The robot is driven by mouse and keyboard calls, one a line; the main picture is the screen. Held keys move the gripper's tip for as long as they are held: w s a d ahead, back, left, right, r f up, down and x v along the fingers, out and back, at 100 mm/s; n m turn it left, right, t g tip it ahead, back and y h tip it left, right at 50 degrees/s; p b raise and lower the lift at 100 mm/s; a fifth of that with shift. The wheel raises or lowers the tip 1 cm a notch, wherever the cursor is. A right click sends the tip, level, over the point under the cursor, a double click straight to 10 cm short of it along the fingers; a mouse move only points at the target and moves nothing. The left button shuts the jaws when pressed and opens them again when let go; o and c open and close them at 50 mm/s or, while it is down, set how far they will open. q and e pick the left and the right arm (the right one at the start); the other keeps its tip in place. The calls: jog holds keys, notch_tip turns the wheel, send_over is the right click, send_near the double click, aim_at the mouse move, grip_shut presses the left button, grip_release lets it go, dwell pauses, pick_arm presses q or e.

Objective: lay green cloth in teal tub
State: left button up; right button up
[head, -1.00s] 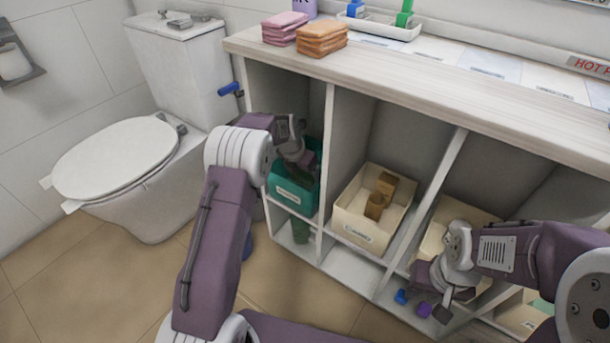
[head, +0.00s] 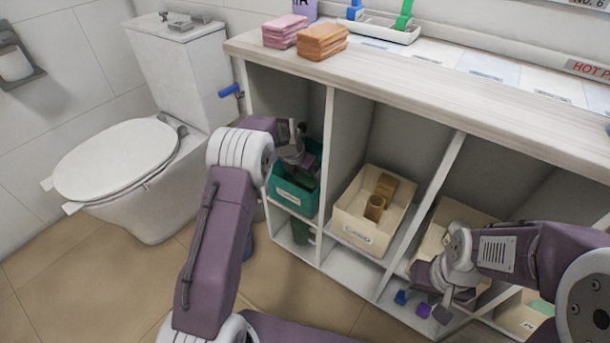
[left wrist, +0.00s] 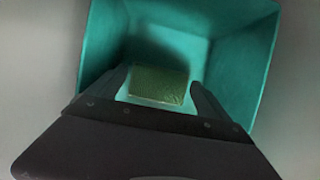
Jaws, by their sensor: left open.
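The teal tub (head: 292,196) stands in the left upper compartment of the cart. Its inner walls fill much of the left wrist view (left wrist: 240,60). My left gripper (head: 304,180) reaches down into the tub. In the left wrist view its two fingers (left wrist: 160,90) are spread apart. The green cloth (left wrist: 160,84) shows as a small folded block inside the tub, between the open fingers; whether it touches a finger is unclear. My right gripper (head: 430,293) is low at the right compartments, away from the tub; its jaws are too small to judge.
A cream bin (head: 354,223) with brown items is in the middle compartment. Pink cloths (head: 284,30) and orange cloths (head: 321,41) are stacked on the cart top. A dark green item (head: 300,232) is on the shelf below the tub. Small blue and purple pieces show near my right gripper.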

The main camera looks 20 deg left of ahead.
pick_arm(q)
jog(key=p+v, duration=0.6)
jog(key=v, duration=0.6)
jog(key=s+d+f+m+g+y, duration=0.1)
jog(key=s+f+m+g, duration=0.1)
jog(key=s+m, duration=2.6)
jog(key=m+g, duration=0.1)
jog(key=m, duration=0.2)
jog(key=shift+d+m, duration=0.2)
jog(key=shift+m, duration=0.2)
jog(key=shift+s, duration=0.2)
